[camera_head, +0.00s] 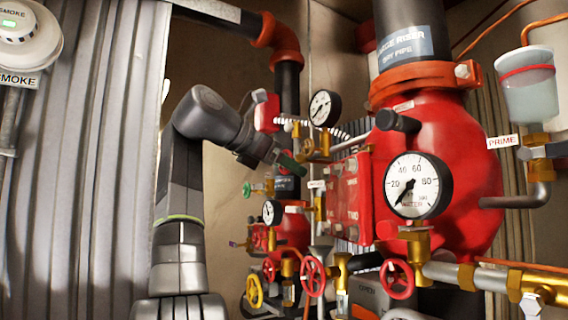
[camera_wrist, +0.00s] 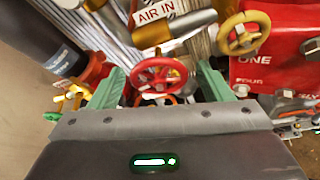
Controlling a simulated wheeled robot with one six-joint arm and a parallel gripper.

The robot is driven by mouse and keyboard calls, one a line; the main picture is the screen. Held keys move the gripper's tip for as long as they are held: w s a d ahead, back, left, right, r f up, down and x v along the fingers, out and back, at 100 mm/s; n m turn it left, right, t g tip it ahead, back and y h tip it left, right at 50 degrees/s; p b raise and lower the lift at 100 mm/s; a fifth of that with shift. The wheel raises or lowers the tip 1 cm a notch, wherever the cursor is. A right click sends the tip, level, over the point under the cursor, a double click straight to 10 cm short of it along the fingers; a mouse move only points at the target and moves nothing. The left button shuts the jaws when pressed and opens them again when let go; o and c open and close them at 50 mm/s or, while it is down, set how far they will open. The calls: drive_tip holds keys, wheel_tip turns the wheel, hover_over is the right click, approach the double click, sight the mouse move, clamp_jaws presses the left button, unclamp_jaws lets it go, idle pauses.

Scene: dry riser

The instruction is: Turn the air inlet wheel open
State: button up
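In the wrist view a red handwheel (camera_wrist: 158,76) sits just below a white "AIR IN" label (camera_wrist: 155,12) on a grey pipe. My gripper (camera_wrist: 161,84) is open, with its two green fingers apart, one on each side of the red wheel in the picture. No contact with the wheel shows, and the depth between them is unclear. In the head view my gripper (camera_head: 290,163) is beside the red valve body, partly hidden by my wrist. I cannot tell which part there is the same wheel.
A yellow handwheel (camera_wrist: 243,33) stands right of the red wheel, near a red panel (camera_wrist: 285,42). In the head view there are a large gauge (camera_head: 412,185), lower red wheels (camera_head: 312,275), a yellow wheel (camera_head: 254,291) and a green wheel (camera_head: 247,190). Pipes crowd the area.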

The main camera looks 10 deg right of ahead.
drive_tip(key=shift+s+r, duration=0.1)
drive_tip(key=s+a, duration=0.6)
drive_tip(key=a, duration=0.5)
drive_tip(key=shift+a+r, duration=0.15)
drive_tip(key=shift+a, duration=0.2)
